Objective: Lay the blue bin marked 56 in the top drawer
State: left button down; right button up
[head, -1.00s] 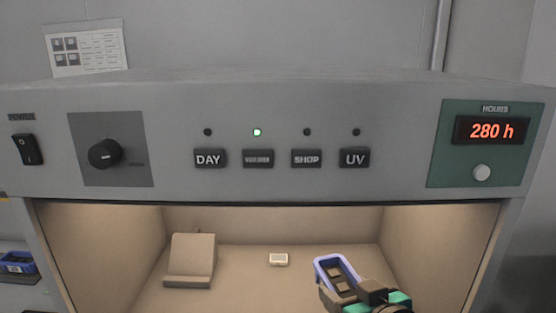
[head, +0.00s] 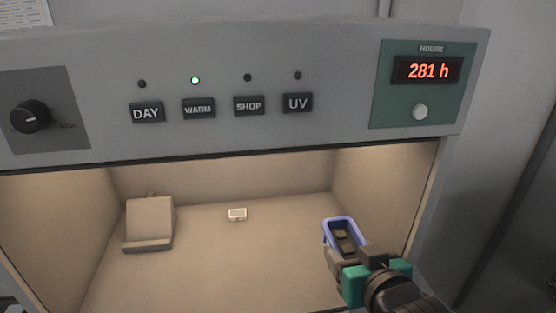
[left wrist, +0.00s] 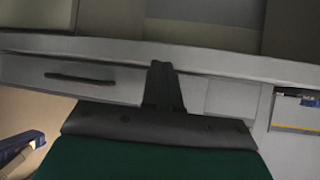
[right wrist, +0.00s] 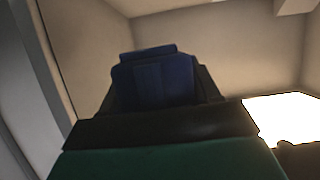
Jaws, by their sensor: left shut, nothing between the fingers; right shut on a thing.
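A blue bin (head: 328,229) with dark parts inside is held at the right side of the lit booth. It fills the middle of the right wrist view (right wrist: 155,80). My right gripper (head: 347,250) is shut on its near end. No number on the bin can be read. A drawer (left wrist: 125,84) with a dark handle shows in the left wrist view and looks shut; I cannot tell whether it is the top one. My left gripper (left wrist: 162,72) is shut and empty in front of the drawer's right end. It is not in the head view.
The booth holds a beige stand (head: 148,222) and a small pale block (head: 237,214). Its front panel (head: 330,55) overhangs the opening, with side walls close by. In the left wrist view, a blue object (left wrist: 20,155) is at lower left and an open shelf (left wrist: 296,110) at right.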

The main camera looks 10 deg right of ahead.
jog(key=s+a+r+n+g+y, duration=0.25)
jog(key=a+r+n+y, duration=0.6)
jog(key=a, duration=0.45)
jog(key=shift+w+a+f+n+g+y, duration=0.2)
jog(key=shift+w+f+n+g+y, duration=0.4)
jog(key=shift+n+g, duration=1)
jog(key=shift+w+a+f+n+g+y, duration=0.2)
jog(key=shift+f+n+g+y, duration=0.45)
jog(key=shift+n+g+y, duration=0.85)
jog(key=shift+w+a+f+n+g+y, duration=0.2)
jog(key=shift+w+f+n+g+y, duration=0.35)
jog(key=shift+n+g, duration=1.05)
jog(key=shift+s+f+m+g, duration=0.2)
jog(key=shift+m+g, duration=0.15)
